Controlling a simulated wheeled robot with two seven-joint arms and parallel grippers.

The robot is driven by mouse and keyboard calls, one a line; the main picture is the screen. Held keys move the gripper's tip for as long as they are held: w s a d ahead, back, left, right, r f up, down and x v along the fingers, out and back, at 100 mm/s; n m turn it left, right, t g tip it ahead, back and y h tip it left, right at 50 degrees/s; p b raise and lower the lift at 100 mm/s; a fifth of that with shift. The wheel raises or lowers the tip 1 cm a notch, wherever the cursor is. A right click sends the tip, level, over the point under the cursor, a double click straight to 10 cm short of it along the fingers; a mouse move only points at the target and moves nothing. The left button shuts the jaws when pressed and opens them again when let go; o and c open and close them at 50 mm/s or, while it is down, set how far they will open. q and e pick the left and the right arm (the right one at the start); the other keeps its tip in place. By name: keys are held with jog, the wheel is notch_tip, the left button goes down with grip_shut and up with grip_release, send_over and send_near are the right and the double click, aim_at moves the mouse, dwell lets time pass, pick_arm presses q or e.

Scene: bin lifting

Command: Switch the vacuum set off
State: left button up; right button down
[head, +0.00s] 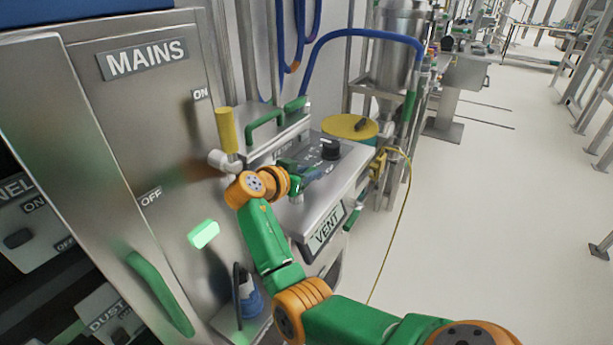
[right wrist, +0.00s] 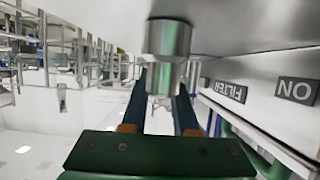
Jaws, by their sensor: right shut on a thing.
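A steel unit marked VENT (head: 345,205) stands right of the MAINS cabinet (head: 120,130). A dark knob (head: 329,148) sits on its upper face. In the right wrist view, my right fingers (right wrist: 162,95) are shut on a short metal cylinder (right wrist: 168,45) that projects from a steel surface. I cannot tell for certain whether it belongs to the dark knob. An upside-down ON label (right wrist: 297,90) and FILTER label (right wrist: 229,90) lie beside it. My left gripper is out of view.
Green handles (head: 265,129) and a yellow-lidded drum (head: 350,127) are near the unit. A yellow cable (head: 403,215) hangs to the floor. Open floor (head: 480,220) lies to the right.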

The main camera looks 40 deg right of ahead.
jog(key=shift+d+r, duration=0.1)
jog(key=c, duration=0.7)
grip_release()
jog(key=shift+d, duration=0.1)
